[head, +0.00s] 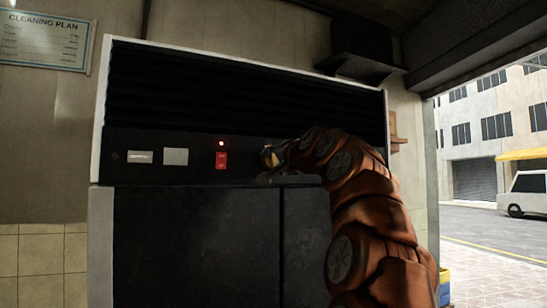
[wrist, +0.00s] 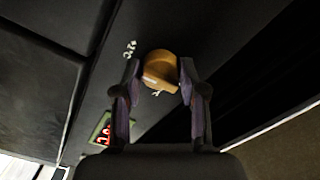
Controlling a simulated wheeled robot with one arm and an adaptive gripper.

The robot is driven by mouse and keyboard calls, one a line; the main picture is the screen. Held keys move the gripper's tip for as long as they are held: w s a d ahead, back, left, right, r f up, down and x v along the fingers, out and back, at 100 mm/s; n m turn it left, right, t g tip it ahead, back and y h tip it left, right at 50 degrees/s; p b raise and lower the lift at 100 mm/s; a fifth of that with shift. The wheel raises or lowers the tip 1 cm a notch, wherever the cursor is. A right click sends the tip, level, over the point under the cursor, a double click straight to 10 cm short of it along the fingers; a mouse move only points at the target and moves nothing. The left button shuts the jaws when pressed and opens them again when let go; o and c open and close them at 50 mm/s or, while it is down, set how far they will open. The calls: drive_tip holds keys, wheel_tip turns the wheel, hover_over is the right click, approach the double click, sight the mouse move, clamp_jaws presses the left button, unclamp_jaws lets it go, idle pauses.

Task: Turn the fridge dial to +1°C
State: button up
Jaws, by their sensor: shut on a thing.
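The fridge (head: 197,230) is a dark unit with a pale frame and a black control strip. Its dial (wrist: 161,71) is an orange-brown knob with a pale mark, seen between my fingers in the wrist view. My gripper (wrist: 158,88) is shut on the dial, one finger on each side. In the head view my gripper (head: 270,160) is at the strip, right of the red switch, and mostly covers the dial. Small white markings lie beside the dial.
The red switch (head: 221,160) and a small light sit left of the dial, with two pale plates (head: 175,156) further left. Dark louvres (head: 240,90) run above the strip. A shelf box (head: 360,50) hangs at upper right. A street opens at right.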

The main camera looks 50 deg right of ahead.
drive_tip(key=shift+m, duration=0.6)
drive_tip(key=o, duration=1.1)
drive_tip(key=shift+o, duration=0.2)
drive_tip(key=v, duration=1.2)
